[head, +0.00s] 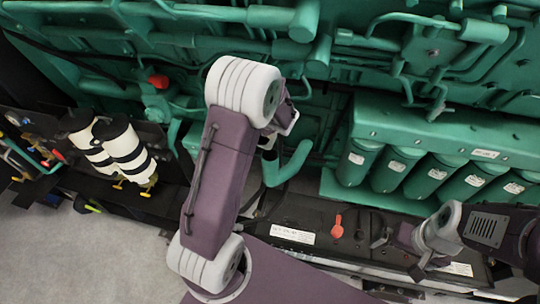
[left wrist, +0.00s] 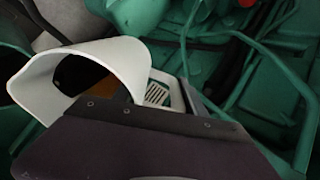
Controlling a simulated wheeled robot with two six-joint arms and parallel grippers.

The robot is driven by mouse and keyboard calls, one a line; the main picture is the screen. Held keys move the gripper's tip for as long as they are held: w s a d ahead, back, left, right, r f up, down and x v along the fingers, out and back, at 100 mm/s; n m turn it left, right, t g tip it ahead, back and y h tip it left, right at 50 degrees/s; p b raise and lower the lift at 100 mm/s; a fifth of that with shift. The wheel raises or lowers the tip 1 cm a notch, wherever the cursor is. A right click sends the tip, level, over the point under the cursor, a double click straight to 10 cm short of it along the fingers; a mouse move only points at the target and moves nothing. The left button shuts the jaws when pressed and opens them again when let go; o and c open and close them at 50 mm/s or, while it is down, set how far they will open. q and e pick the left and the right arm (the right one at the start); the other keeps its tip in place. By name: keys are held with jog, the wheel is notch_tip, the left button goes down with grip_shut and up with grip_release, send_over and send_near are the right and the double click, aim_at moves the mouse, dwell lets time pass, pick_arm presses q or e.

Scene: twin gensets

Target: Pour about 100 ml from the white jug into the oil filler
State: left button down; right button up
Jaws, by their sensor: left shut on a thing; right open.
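The white jug (head: 291,124) is mostly hidden behind my left arm in the head view. In the left wrist view the jug (left wrist: 118,52) shows its wide lip, tilted toward the left, with a dark inside and an amber patch. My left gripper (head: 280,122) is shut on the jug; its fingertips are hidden. A green round mouth (left wrist: 22,85) with a dark opening lies at the left edge, beside the lip; it may be the oil filler. A bent green pipe (head: 287,166) stands below the left gripper. My right gripper (head: 396,258) is open and empty at the lower right.
Green engine pipework (head: 240,22) fills the back. Several green canisters (head: 357,160) stand at the right. Two white-and-black cylinders (head: 125,147) are at the left. A red piece (head: 337,227) lies on the black base frame (head: 300,215). Grey floor (head: 80,260) is clear at the lower left.

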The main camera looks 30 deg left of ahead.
pick_arm(q)
jog(key=shift+s+d+r+t+y+b, duration=0.2)
jog(key=shift+r+t+y+b, duration=0.1)
jog(key=shift+r+y+b, duration=0.15)
jog(key=shift+s+d+r+t+y+b, duration=0.1)
jog(key=shift+d+r+t+y+b, duration=0.2)
jog(key=shift+r, duration=0.25)
dwell(0.6)
jog(key=shift+s+d+r+t+y, duration=0.15)
jog(key=shift+d+r+t+y, duration=0.1)
jog(key=shift+r+y, duration=0.2)
jog(key=shift+s+d+r+t+y, duration=0.1)
jog(key=shift+d+r+t+y, duration=0.05)
jog(key=shift+r+t+y, duration=0.2)
dwell(1.9)
